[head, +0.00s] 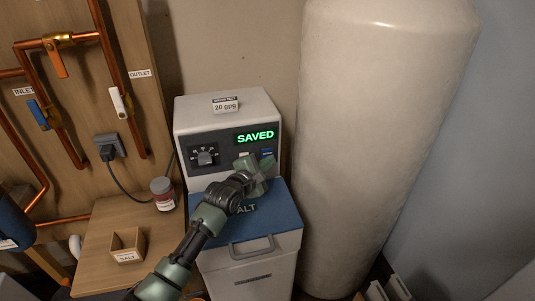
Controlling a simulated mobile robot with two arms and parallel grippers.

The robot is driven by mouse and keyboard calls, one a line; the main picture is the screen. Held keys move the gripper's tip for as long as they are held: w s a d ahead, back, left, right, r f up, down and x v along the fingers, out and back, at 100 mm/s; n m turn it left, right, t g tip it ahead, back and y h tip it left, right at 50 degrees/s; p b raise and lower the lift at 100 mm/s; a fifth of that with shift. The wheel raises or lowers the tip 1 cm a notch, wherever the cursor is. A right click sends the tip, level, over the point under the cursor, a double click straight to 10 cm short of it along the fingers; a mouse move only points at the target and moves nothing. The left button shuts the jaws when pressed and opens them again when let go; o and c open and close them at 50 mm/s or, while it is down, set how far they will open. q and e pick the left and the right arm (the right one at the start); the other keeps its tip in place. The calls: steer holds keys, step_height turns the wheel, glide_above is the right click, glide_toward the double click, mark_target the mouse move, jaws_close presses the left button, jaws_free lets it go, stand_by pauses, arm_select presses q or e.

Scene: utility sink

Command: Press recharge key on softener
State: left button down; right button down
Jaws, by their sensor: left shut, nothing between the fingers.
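The water softener's control head (225,130) is a pale box with a dark front panel, above a white cabinet with a blue lid (284,207) marked "SALT", its first letter hidden. Its display (255,137) shows "SAVED" in green. A dial (206,157) is at the panel's left. A pale key (243,155) and a blue key (268,153) sit under the display; their labels are too small to read. My left gripper (262,163) is shut and empty in front of the keys, partly covering that area. I cannot tell whether it touches a key. My right gripper is not in view.
A tall pale tank (380,130) stands close on the right. Copper pipes (110,70) with valves run on the left board. A small jar (163,192) and a wooden box labelled "SALT" (127,243) stand on the wooden shelf. A "20 gpg" card (225,105) is on the softener's top.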

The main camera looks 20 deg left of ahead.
arm_select(q)
steer(key=shift+w, duration=0.1)
stand_by(0.5)
steer(key=shift+w+a, duration=0.25)
steer(key=shift+w+a, duration=0.25)
steer(key=shift+w, duration=0.1)
stand_by(0.6)
stand_by(0.4)
steer(key=shift+s+d+p, duration=0.45)
steer(key=shift+s+p, duration=0.25)
steer(key=shift+p, duration=0.15)
